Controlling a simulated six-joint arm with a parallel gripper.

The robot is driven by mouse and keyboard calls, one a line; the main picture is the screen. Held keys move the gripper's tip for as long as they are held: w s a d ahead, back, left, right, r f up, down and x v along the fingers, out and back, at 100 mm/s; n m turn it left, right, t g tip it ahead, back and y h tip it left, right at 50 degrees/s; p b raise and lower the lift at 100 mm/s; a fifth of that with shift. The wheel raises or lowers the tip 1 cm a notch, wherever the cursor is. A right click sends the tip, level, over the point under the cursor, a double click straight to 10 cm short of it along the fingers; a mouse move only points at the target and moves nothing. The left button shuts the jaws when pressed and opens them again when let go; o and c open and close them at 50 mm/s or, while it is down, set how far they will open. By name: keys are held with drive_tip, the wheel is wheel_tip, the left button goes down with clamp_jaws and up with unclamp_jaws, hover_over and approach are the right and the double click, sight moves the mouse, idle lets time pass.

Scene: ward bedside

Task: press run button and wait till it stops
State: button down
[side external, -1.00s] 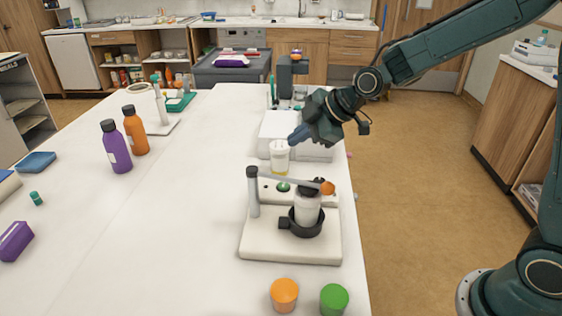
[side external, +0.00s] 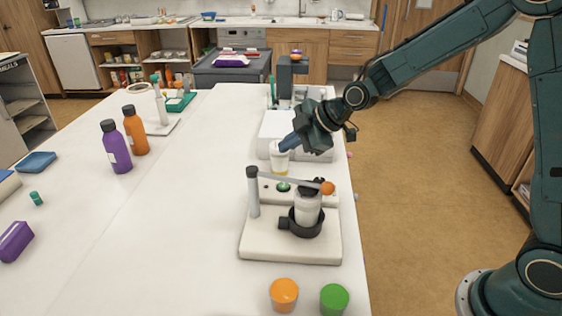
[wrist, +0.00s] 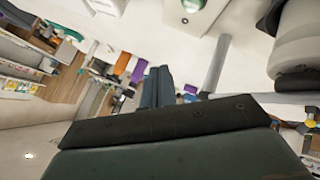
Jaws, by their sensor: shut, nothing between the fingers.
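A white device base (side external: 258,247) stands on the table. It carries a grey post (side external: 253,190), a lever with an orange knob (side external: 327,188), and a white jar (side external: 307,207) in a black ring holder. A round green button (side external: 283,187) sits on its rear strip, and a green button also shows at the top of the wrist view (wrist: 193,4). My gripper (side external: 285,147) is shut and empty, behind and above this button, apart from it. Its blue fingertips overlap the top of a clear cup with yellow content (side external: 279,163); I cannot tell whether they touch. The closed fingers show in the wrist view (wrist: 157,86).
A white box (side external: 270,128) stands behind my gripper. An orange cap (side external: 284,293) and a green cap (side external: 334,298) sit at the front edge. A purple bottle (side external: 116,147) and an orange bottle (side external: 135,131) stand to the left. The table between them and the device is clear.

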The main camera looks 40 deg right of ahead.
sight(288, 186)
drive_tip(key=shift+f, duration=4.1)
